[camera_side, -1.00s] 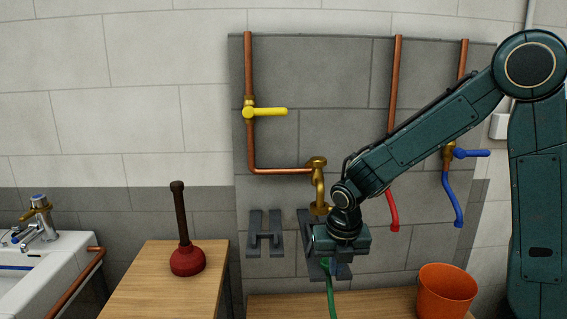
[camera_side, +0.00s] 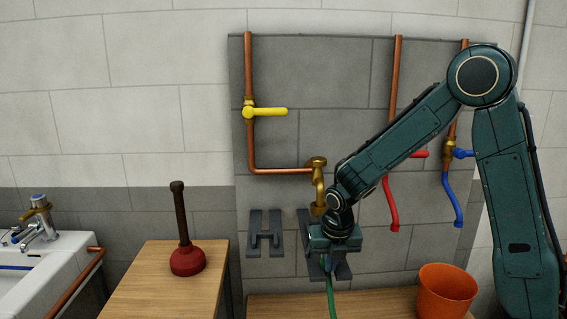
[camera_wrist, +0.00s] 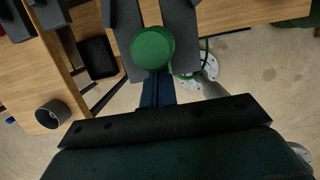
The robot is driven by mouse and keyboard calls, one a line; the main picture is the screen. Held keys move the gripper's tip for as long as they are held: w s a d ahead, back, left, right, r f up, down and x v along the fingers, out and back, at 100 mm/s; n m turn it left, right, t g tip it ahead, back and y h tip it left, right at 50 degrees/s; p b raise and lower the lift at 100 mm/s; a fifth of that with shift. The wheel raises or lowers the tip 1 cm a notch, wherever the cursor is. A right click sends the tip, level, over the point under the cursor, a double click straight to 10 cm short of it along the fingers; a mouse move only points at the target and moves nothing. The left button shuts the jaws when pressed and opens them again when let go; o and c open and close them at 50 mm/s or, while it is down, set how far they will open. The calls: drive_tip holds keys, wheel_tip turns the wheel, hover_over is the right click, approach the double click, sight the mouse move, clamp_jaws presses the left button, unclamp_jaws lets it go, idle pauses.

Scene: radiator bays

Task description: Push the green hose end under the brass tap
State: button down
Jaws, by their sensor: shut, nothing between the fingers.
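The brass tap (camera_side: 318,190) sticks out from the grey wall panel at the end of a copper pipe. The green hose end (camera_wrist: 152,47) shows from above as a round green disc between two grey bracket arms (camera_wrist: 181,35). In the side view the green hose (camera_side: 331,302) hangs below my gripper, and its end is mostly hidden by the gripper. My gripper (camera_side: 329,264) points down, just below the tap's outlet. Its shut, blue fingers show right beside the green disc in the wrist view (camera_wrist: 155,88); I cannot tell whether they touch it.
A second, empty grey bracket (camera_side: 265,236) is on the wall to the left. Red (camera_side: 392,215) and blue (camera_side: 455,205) pipe ends hang at the right. An orange bucket (camera_side: 446,292) stands on the lower bench. A plunger (camera_side: 187,260) stands on the left table.

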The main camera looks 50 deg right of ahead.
drive_tip(key=w+d, duration=0.9)
drive_tip(key=shift+w+d, duration=0.2)
drive_tip(key=shift+s+a, duration=0.15)
idle(0.4)
drive_tip(key=s+a+r, duration=0.4)
drive_tip(key=r, duration=0.5)
drive_tip(key=shift+s+a+r, duration=0.15)
drive_tip(key=shift+r, duration=0.2)
